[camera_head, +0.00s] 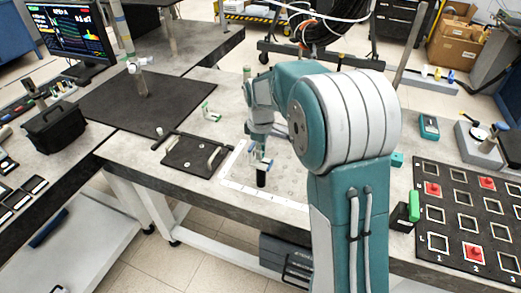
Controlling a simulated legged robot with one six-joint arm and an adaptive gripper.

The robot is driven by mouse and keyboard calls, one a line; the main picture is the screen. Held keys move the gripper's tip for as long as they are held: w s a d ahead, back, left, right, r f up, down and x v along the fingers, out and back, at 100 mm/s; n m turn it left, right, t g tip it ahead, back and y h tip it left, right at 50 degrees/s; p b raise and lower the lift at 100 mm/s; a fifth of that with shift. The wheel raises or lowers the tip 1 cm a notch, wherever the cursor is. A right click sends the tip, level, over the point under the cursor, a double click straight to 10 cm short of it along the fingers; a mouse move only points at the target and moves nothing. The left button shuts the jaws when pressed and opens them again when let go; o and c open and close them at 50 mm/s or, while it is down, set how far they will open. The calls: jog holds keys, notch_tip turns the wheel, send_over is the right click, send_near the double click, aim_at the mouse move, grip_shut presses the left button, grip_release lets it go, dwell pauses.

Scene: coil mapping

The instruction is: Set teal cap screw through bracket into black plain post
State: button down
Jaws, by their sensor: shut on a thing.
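My gripper (261,153) hangs below my teal and grey arm, at the near part of a pale perforated plate. It is small in view and partly hidden by my own wrist. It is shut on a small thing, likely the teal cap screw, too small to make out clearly. A black plain post (261,180) stands upright directly below the gripper. Small blue and white parts show between gripper and post; I cannot tell which is the bracket or whether anything touches.
A black tray (175,163) with pale handles lies left of the post. A green and white piece (210,113) stands behind it. A black board with square pockets and red pieces (457,254) lies at right. A dark mat (112,105) and monitor (73,30) are at left.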

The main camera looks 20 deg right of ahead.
jog(key=shift+f, duration=0.8)
dwell(0.6)
jog(key=m, duration=0.5)
jog(key=c, duration=0.5)
grip_release()
jog(key=shift+f, duration=0.1)
notch_tip(320, 180, up, 12)
jog(key=s+r+m+t, duration=0.1)
jog(key=s+r, duration=0.2)
jog(key=s, duration=0.4)
jog(key=s+r+m+t, duration=0.2)
jog(key=s+r, duration=0.1)
jog(key=s, duration=0.4)
jog(key=s+f+m+t, duration=0.1)
jog(key=s, duration=0.3)
jog(key=s+f, duration=0.1)
jog(key=s, duration=0.4)
jog(key=s+f+m+t, duration=0.1)
jog(key=s, duration=0.3)
jog(key=shift+s+m+t, duration=0.3)
